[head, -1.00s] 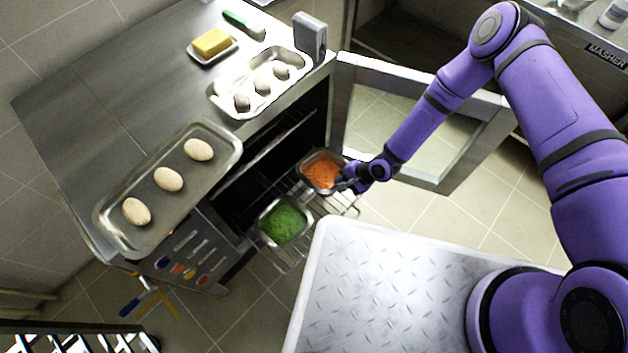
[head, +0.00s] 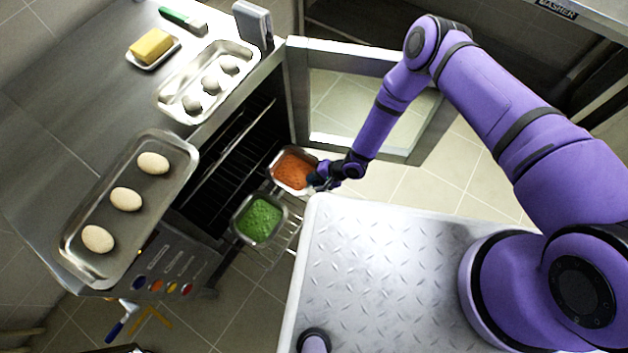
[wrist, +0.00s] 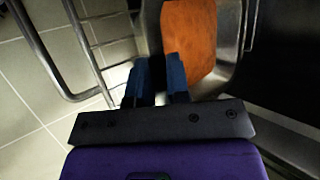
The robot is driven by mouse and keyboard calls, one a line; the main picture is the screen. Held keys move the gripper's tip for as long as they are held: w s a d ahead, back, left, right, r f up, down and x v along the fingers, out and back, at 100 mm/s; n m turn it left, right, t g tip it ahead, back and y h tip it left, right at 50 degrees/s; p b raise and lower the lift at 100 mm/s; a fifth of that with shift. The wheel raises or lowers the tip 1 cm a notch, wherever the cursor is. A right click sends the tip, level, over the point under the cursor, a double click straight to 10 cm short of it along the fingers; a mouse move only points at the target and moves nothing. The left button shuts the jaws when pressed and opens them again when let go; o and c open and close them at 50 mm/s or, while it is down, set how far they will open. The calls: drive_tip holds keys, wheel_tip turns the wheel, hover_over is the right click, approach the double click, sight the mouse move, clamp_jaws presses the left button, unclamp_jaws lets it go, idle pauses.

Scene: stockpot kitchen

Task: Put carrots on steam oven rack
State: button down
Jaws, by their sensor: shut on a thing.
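A metal pan of orange carrots (head: 294,171) sits at the pulled-out wire rack (head: 284,240) of the open steam oven (head: 232,150). My gripper (head: 318,181) is at the pan's right edge, shut on its rim. In the wrist view my blue fingers (wrist: 157,82) close at the edge of the pan of carrots (wrist: 190,40), with rack bars (wrist: 92,50) to the left. Whether the pan rests fully on the rack is hard to tell. A pan of green food (head: 260,220) stands on the rack next to it, nearer the front left.
The oven door (head: 365,95) stands open behind my arm. On the counter are a tray of bread rolls (head: 72,265), a tray of pale round pieces (head: 172,112), butter (head: 151,46) and a grey block (head: 253,22). Oven controls (head: 165,270) are at the lower left.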

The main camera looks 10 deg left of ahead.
drive_tip(key=shift+f, duration=0.75)
drive_tip(key=c, duration=1.1)
unclamp_jaws()
drive_tip(key=shift+d, duration=0.1)
drive_tip(key=v, duration=1.2)
